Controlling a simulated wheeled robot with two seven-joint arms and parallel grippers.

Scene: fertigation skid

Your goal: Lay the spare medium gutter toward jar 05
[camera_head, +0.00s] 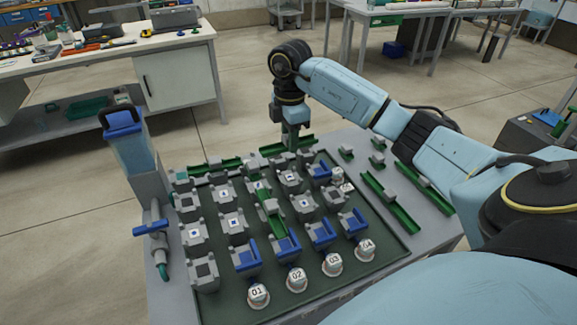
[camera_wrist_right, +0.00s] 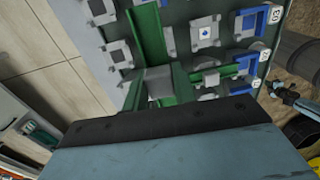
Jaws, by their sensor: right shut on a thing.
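My right gripper (camera_head: 291,134) is at the back edge of the board, fingers pointing down. It is shut on the grey block (camera_wrist_right: 158,82) of a green gutter (camera_wrist_right: 148,32). In the head view that gutter (camera_head: 270,150) lies crosswise behind the towers; I cannot tell whether it touches the table. A white jar (camera_head: 345,186) stands at the board's right side, its label unreadable here. Jars 01 (camera_head: 258,295), 02 (camera_head: 296,279), 03 (camera_head: 331,264) and 04 (camera_head: 365,249) line the front edge. My left gripper is out of view.
Grey and blue towers (camera_head: 236,223) fill the green board (camera_head: 398,240), with a sloped green gutter (camera_head: 268,208) among them. Other gutters lie at the back left (camera_head: 212,168) and right (camera_head: 392,206). A tank with a blue valve (camera_head: 152,229) stands left.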

